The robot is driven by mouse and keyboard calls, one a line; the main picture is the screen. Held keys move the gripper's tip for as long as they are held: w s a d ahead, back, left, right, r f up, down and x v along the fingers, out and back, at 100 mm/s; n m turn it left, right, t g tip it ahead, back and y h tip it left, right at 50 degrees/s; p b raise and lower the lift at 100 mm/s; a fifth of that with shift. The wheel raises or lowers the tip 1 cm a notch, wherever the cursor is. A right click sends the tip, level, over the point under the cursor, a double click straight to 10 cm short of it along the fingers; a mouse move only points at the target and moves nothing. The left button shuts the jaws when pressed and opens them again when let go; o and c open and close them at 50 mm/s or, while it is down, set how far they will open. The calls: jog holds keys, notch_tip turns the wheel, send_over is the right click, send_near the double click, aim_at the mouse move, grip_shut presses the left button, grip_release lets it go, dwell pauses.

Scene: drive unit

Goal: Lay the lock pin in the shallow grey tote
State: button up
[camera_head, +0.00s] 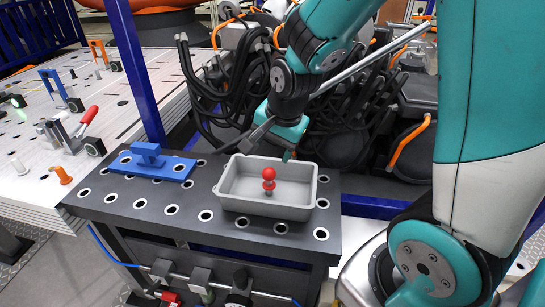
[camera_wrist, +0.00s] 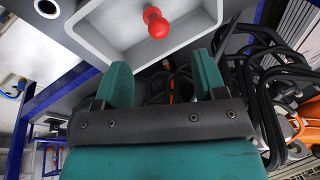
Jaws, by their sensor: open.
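The lock pin (camera_head: 269,185), red with a round knob, is inside the shallow grey tote (camera_head: 262,208). It appears to stand knob up on the tote floor, apart from the walls. In the wrist view the red knob of the pin (camera_wrist: 158,27) shows near the top, within the tote (camera_wrist: 95,43). My gripper (camera_head: 267,151) is over the back edge of the tote, behind the pin. Its two teal fingers (camera_wrist: 160,62) are spread and empty in the wrist view, with the pin beyond their tips. The pin's lower end is hard to make out.
The tote stands on a dark table (camera_head: 120,200) with ringed holes. A blue fixture (camera_head: 150,167) lies left of the tote. A blue post (camera_head: 137,75) rises behind it. Black cables (camera_head: 205,90) and machinery crowd the back. A pale bench with clamps (camera_head: 82,122) is at left.

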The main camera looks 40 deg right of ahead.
jog(key=s+a+r+n+g+y, duration=0.1)
jog(key=s+a+r+n+y, duration=0.1)
jog(key=s+a+r+n, duration=0.2)
jog(key=s+a+r+n+g+y, duration=0.1)
jog(key=s+a+r+n, duration=0.4)
jog(key=s+a+n, duration=0.5)
jog(key=s+n+g, duration=0.1)
jog(key=s+n, duration=0.2)
jog(key=n, duration=0.2)
jog(key=shift+s+a+r+g+y, duration=0.3)
jog(key=shift+s+y, duration=0.1)
